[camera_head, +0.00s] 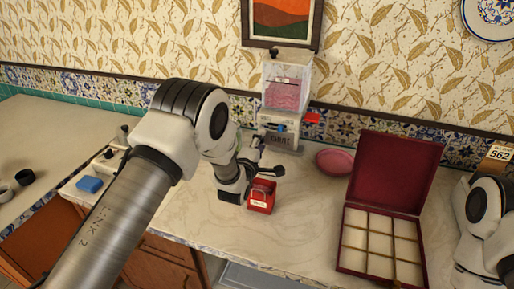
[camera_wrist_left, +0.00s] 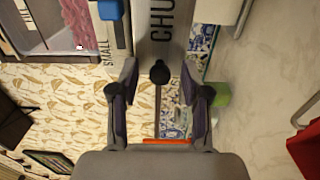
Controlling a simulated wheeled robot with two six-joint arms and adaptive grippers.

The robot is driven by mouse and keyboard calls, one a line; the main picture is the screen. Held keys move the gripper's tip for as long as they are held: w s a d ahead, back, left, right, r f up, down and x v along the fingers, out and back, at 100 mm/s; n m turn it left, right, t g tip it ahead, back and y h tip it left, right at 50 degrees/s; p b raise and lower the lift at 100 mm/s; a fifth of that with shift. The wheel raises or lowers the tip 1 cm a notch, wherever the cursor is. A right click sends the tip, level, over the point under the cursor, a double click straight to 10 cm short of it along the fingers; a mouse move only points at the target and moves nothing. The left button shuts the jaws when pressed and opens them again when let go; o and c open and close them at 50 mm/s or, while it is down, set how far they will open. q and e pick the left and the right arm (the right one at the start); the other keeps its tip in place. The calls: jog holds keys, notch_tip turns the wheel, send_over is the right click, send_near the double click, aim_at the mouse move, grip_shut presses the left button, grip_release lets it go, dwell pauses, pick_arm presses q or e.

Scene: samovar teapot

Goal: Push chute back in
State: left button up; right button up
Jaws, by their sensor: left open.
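The dispenser (camera_head: 280,130) stands against the back wall, with pink contents in its clear hopper (camera_head: 287,88). A dark round knob (camera_wrist_left: 159,74) with a thin rod lies between the fingertips, apart from both. My left gripper (camera_head: 268,160) is open and empty in front of the dispenser; it also shows in the left wrist view (camera_wrist_left: 159,95). A red part (camera_head: 312,118) sticks out at the dispenser's right side. How far the chute is out is hard to tell. My right gripper is out of frame.
A small red container (camera_head: 261,198) stands on the counter just below my left gripper. A pink bowl (camera_head: 335,162) and an open red compartment box (camera_head: 385,215) are to the right. A blue block (camera_head: 89,184) lies at the left.

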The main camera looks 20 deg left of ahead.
pick_arm(q)
jog(key=s, duration=1.1)
jog(key=shift+s+a, duration=0.2)
jog(key=shift+s, duration=0.05)
jog(key=shift+f, duration=0.1)
